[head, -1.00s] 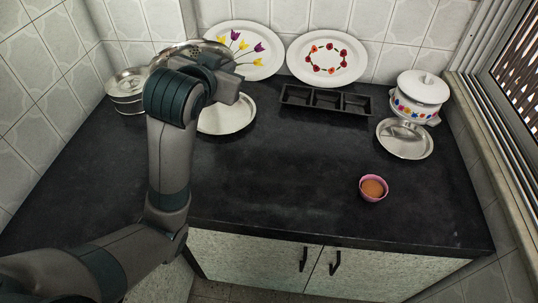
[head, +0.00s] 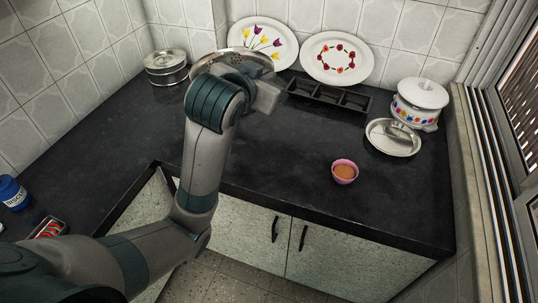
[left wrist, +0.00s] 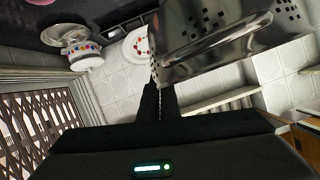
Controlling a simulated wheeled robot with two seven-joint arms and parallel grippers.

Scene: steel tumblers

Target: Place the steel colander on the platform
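The steel colander (head: 243,56) shows in the head view as a shiny rim behind my left arm, raised in front of the flowered plates. It fills the upper right of the left wrist view (left wrist: 215,45), with perforated metal walls. My left gripper (left wrist: 158,92) is shut on the colander's edge, its dark fingers close together there. In the head view the gripper (head: 266,94) is partly hidden by my own wrist. I cannot tell which thing is the platform. My right gripper is not in view.
Black counter (head: 285,145). Black divided tray (head: 328,95), tulip plate (head: 284,48) and red-flower plate (head: 338,58) stand at the back; lidded pot (head: 418,103), steel dish (head: 393,140) right; pink cup (head: 344,172) front; steel canister (head: 166,68) back left; blue jar (head: 12,192) far left.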

